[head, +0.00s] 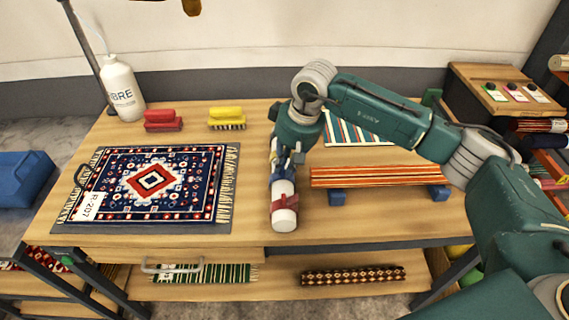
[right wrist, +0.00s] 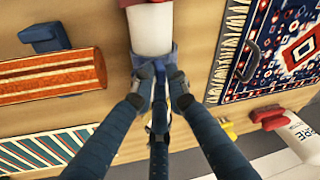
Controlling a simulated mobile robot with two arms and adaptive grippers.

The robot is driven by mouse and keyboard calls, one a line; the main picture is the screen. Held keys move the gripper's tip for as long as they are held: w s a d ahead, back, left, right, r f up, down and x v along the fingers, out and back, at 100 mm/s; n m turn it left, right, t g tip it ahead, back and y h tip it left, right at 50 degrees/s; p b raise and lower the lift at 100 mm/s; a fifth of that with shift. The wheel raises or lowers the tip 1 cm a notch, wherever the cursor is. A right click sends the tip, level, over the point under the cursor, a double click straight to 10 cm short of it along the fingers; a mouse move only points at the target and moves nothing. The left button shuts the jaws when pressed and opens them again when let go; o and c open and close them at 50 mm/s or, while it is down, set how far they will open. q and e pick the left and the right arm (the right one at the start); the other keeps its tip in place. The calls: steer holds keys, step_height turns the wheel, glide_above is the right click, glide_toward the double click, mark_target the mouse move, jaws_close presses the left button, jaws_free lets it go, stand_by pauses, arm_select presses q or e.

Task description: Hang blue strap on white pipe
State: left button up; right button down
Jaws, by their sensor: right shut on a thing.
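The white pipe (head: 285,208) is short and thick and points toward the front of the wooden table, with a red strap (head: 285,202) around it near its front end. In the right wrist view the white pipe (right wrist: 150,32) is right beyond my fingertips. My right gripper (head: 287,160) is at the pipe's back part, shut on the blue strap (right wrist: 168,54). The strap lies against the pipe at the fingertips. Whether it loops fully around the pipe is hidden by the fingers. My left gripper is not in view.
A patterned rug (head: 150,185) lies left of the pipe. A striped rolled rug (head: 380,176) on blue blocks lies to the right. Red (head: 163,120) and yellow (head: 227,118) brushes and a white bottle (head: 122,90) stand behind. Bare wood surrounds the pipe.

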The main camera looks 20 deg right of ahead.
steer(key=c, duration=1.6)
jaws_free()
steer(key=shift+c, duration=0.2)
